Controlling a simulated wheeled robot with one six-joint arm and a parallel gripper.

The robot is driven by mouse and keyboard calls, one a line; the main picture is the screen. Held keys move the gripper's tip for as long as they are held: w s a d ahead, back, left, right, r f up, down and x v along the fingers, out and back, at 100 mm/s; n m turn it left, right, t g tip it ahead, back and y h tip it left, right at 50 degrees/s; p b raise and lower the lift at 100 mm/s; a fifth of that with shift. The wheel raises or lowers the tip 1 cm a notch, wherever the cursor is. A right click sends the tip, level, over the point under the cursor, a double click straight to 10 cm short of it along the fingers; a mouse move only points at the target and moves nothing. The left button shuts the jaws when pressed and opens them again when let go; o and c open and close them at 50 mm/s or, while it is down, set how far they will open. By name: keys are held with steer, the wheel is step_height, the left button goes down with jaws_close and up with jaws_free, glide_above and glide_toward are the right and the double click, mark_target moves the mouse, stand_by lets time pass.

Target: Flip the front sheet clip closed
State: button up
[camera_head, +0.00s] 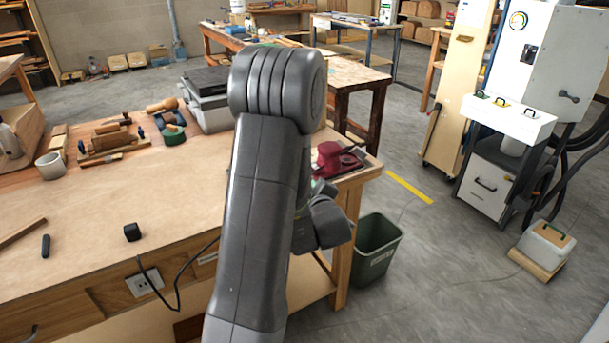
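I cannot make out the front sheet clip for certain. A white ledge (508,118) on the white machine at the right carries small coloured parts: a green one (482,95), a yellow-and-black one (501,101) and another dark one (530,113). They are too small to tell whether any is a clip, or open or shut. My grey arm rises through the middle of the view and folds over at the top. Its wrist part shows beside the bench's right end. My gripper's fingers do not show; they are hidden behind the arm or out of sight.
The wooden bench (90,220) fills the left, with hand tools, a mug (50,166) and a dark red object (336,160) near its right end. A green bin (376,250) stands beside it. Open floor lies between.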

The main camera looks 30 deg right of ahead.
steer(key=p+x, duration=0.1)
steer(key=x, duration=0.8)
steer(key=shift+w+f+p, duration=0.1)
steer(key=shift+w+p, duration=0.3)
steer(key=shift+c, duration=0.2)
